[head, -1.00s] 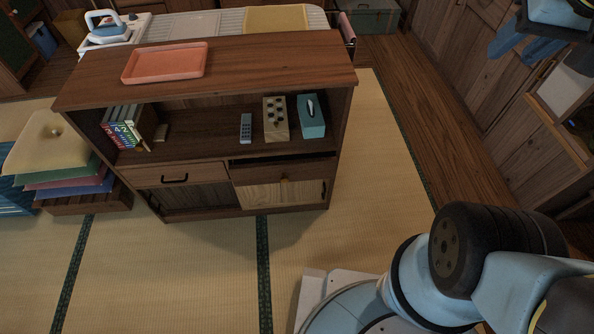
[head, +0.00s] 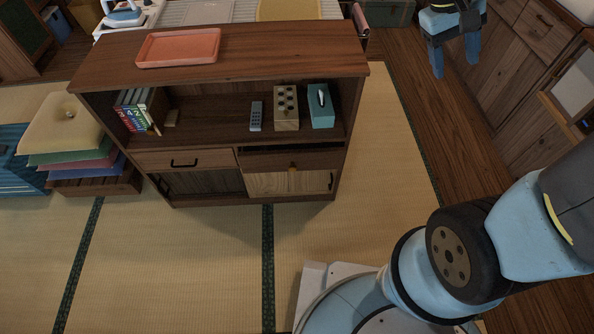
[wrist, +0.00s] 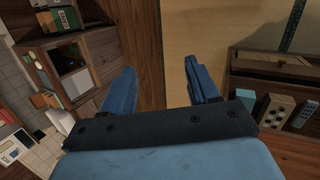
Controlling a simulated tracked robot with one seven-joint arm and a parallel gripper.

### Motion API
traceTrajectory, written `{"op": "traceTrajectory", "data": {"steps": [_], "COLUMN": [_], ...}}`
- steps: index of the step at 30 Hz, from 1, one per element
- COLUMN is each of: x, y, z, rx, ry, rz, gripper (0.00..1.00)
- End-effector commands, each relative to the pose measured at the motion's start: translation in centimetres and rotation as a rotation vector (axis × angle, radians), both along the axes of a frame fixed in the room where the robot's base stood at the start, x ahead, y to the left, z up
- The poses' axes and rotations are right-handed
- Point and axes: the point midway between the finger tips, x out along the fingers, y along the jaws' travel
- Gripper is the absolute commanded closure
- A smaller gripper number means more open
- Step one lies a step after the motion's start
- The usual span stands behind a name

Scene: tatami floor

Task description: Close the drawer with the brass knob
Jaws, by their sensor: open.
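The drawer with the brass knob (head: 292,161) is the right one of two under the open shelf of the brown cabinet. It stands a little open, with a dark gap above its front. Its small brass knob (head: 292,167) is at the middle of the front. My gripper (head: 455,64) is open and empty, pointing down, to the right of the cabinet and well apart from the drawer. In the wrist view its two blue fingers (wrist: 159,72) are spread with nothing between them. The cabinet shows at the right of that view, where I cannot make out the knob.
The left drawer (head: 180,160) has a black handle and looks shut. A pink tray (head: 180,48) lies on the cabinet top. The shelf holds books, a remote, a wooden box and a teal box (head: 321,113). Stacked cushions (head: 66,125) stand left. Tatami before the cabinet is clear.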

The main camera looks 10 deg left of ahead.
Motion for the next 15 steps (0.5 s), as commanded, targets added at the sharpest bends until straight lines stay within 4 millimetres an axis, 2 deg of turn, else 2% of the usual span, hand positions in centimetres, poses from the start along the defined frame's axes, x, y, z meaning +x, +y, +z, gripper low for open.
{"op": "traceTrajectory", "data": {"steps": [15], "x": [6.3], "y": [5.2], "z": [-8.5], "rx": [-0.461], "ry": [0.163], "rz": [0.255], "gripper": [0.40]}}
